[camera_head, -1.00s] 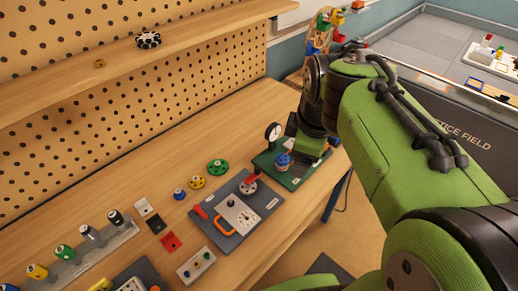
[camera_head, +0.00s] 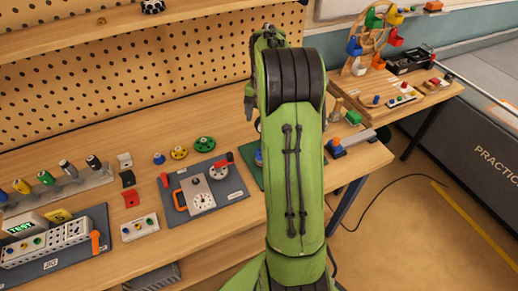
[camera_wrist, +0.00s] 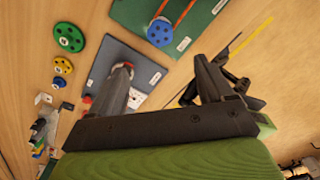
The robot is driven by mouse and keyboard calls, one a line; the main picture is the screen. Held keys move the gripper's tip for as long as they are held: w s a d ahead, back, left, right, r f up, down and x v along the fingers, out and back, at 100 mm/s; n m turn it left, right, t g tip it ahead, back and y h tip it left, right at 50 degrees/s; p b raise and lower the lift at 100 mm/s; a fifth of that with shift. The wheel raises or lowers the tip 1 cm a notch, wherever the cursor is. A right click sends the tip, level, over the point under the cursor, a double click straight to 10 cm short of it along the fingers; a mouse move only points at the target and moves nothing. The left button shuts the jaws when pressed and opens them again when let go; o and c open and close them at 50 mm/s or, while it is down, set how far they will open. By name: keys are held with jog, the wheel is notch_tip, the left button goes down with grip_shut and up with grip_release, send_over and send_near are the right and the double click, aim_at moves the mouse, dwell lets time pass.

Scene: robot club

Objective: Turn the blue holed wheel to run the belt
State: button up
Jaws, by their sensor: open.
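The blue holed wheel (camera_wrist: 160,33) is on a green board (camera_wrist: 196,22) in the wrist view, with an orange belt running from it toward the top edge. In the head view a sliver of blue (camera_head: 258,158) shows beside my arm, which hides most of the green board (camera_head: 247,160). My gripper (camera_wrist: 163,70) is open and empty in the wrist view. Its fingers are spread wide, and the blue wheel appears beyond the gap between them, apart from both. The far end of the belt is out of view.
A grey board (camera_head: 228,190) with a dial panel, orange handle and red lever lies left of my arm. Green (camera_head: 204,144) and yellow (camera_head: 179,153) wheels lie behind it. A wooden board (camera_head: 365,100) with a bucket wheel (camera_head: 372,35) stands right. A pegboard backs the bench.

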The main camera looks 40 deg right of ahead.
notch_tip(320, 180, down, 15)
jog(key=shift+r+b, duration=0.1)
jog(key=shift+b, duration=0.8)
jog(key=c, duration=1)
jog(key=shift+c, duration=0.2)
jog(key=shift+m, duration=0.4)
jog(key=m, duration=1.2)
jog(key=shift+m+b, duration=0.3)
jog(key=shift+b, duration=0.1)
jog(key=m, duration=1.2)
jog(key=shift+r, duration=0.1)
jog(key=shift+m, duration=0.4)
